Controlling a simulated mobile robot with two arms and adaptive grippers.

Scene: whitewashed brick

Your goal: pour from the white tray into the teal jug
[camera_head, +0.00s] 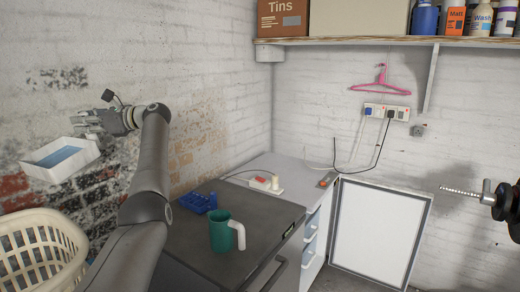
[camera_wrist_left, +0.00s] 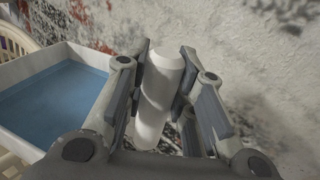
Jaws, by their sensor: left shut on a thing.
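The white tray (camera_head: 60,158) is at the left in the head view, raised beside the brick wall, with blue inside; whether that is liquid cannot be told. It looks about level. My left gripper (camera_head: 92,122) is at the tray's far right side. In the left wrist view the fingers (camera_wrist_left: 160,95) are shut on a white rounded bar, which looks like the tray's handle; the tray (camera_wrist_left: 35,68) shows to its left. The teal jug (camera_head: 221,232) stands upright on the dark worktop (camera_head: 190,245), its pale handle to the right, well apart from the tray. My right gripper is out of view.
A blue rack (camera_head: 198,203) sits behind the jug. A white socket strip (camera_head: 266,184) lies farther back. A cream laundry basket (camera_head: 40,250) is below the tray. A loaded shelf (camera_head: 390,40) is high at the right. A threaded bar (camera_head: 465,193) juts in from the right edge.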

